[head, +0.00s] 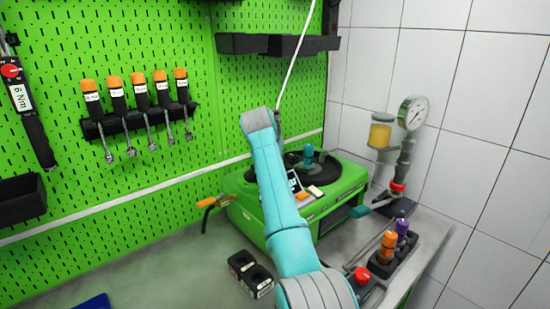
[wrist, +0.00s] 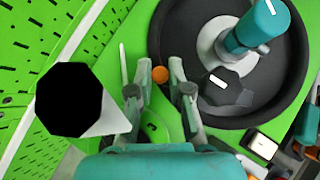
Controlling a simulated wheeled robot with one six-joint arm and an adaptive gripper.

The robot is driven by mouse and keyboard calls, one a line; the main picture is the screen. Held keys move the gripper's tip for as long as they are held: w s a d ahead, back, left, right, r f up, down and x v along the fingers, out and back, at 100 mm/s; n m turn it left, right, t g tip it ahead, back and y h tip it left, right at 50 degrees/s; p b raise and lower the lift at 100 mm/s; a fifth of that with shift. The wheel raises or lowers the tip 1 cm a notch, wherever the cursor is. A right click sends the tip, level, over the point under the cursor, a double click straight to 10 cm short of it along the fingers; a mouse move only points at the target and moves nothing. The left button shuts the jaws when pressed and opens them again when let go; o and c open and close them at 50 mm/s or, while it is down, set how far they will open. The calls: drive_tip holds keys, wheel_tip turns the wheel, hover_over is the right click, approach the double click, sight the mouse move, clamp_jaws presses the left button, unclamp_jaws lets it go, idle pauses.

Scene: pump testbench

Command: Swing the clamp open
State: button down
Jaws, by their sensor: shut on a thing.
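My gripper (wrist: 159,88) has its two grey fingers on either side of a round orange end (wrist: 160,74), which looks like the tip of the clamp handle. The fingers are shut on it. A green part (wrist: 154,126) shows below, between the fingers. The rest of the clamp is hidden or cannot be told apart. The green testbench (head: 345,190) carries a round black dish (wrist: 168,38), to the right of my gripper in the wrist view. In the head view my arm covers the gripper and the clamp.
A teal-handled part (wrist: 255,27) stands in the dish. An orange-handled lever (head: 207,202) sticks out left of the testbench. A green pegboard (head: 150,50) rises behind. A gauge (head: 412,113) stands right. Black blocks (head: 249,273) lie in front.

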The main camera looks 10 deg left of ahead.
drive_tip(key=shift+w+d+m+h, duration=0.1)
drive_tip(key=shift+w+m+h, duration=0.35)
drive_tip(key=shift+m+h, duration=0.4)
drive_tip(key=c, duration=1.4)
unclamp_jaws()
drive_tip(key=shift+o, duration=0.2)
drive_tip(key=v, duration=1.2)
drive_tip(key=shift+d, duration=0.15)
